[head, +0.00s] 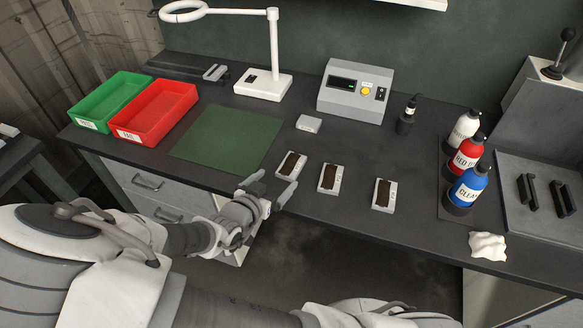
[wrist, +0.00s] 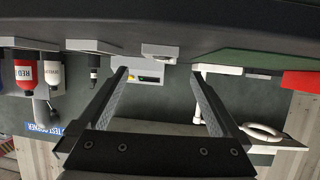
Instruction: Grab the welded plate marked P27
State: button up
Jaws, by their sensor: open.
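Three small light-grey plates, each with a dark brown strip across it, lie in a row near the bench's front edge: a left plate (head: 291,165), a middle plate (head: 330,178) and a right plate (head: 383,194). Their markings are too small to read, so I cannot tell which is P27. My gripper (head: 271,187) is open and empty at the front edge, just left of and in front of the left plate. The wrist view shows its two fingers (wrist: 160,73) spread, with nothing between them.
A green mat (head: 225,138) lies left of the plates, with red (head: 155,112) and green (head: 108,98) trays beyond. A grey box (head: 355,90) and a magnifier lamp (head: 263,84) stand behind. Bottles (head: 469,188) and a white cloth (head: 487,246) are at right.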

aim_at(292, 164)
jog(key=b+x, duration=0.1)
jog(key=x, duration=0.7)
jog(key=shift+w+d, duration=0.2)
jog(key=shift+w, duration=0.05)
grip_shut()
